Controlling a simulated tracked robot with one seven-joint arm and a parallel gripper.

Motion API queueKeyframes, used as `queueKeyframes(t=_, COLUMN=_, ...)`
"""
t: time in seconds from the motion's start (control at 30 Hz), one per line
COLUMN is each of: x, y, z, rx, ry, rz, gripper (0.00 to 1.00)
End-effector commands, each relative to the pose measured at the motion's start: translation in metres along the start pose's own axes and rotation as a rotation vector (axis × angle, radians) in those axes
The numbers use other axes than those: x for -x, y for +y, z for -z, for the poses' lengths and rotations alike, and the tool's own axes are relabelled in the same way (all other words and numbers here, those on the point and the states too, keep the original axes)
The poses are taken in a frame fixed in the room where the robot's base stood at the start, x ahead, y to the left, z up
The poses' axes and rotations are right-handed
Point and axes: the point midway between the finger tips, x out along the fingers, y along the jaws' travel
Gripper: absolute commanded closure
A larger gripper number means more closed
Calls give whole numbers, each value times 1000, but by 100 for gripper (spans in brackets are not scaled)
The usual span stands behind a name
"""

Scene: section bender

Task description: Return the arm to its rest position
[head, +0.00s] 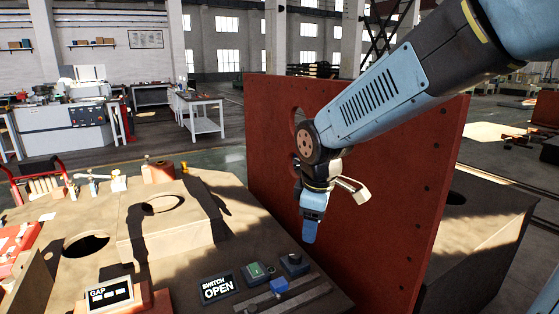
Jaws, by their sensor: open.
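My arm reaches in from the upper right of the head view, in front of a tall red panel (400,190). My gripper (309,232) hangs downward at the arm's end, to the left of the panel's middle and above the brown machine top. It holds nothing that I can see. The gap between its fingers is hard to make out at this angle. Below it is a green button box (257,272), a dark box with a blue knob (294,262) and a blue slider block (279,286) on a rail. The gripper appears apart from them.
A "SWITCH OPEN" sign (217,288) and a "GAP" display (109,294) stand on the machine top (185,265). A raised block (150,235) with a round hole is at left. White workbenches (200,104) stand far behind, with open floor between.

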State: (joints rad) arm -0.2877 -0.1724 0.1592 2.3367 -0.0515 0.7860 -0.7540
Motion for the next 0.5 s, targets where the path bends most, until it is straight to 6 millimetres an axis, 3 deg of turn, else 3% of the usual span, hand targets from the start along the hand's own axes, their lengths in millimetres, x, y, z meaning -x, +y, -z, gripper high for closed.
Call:
queueKeyframes(t=0.27, x=54, y=3, z=-71, rx=-433, ry=55, rz=-93, gripper=43)
queueKeyframes(t=0.5, x=89, y=-11, z=-127, rx=-798, ry=127, rz=-153, gripper=43)
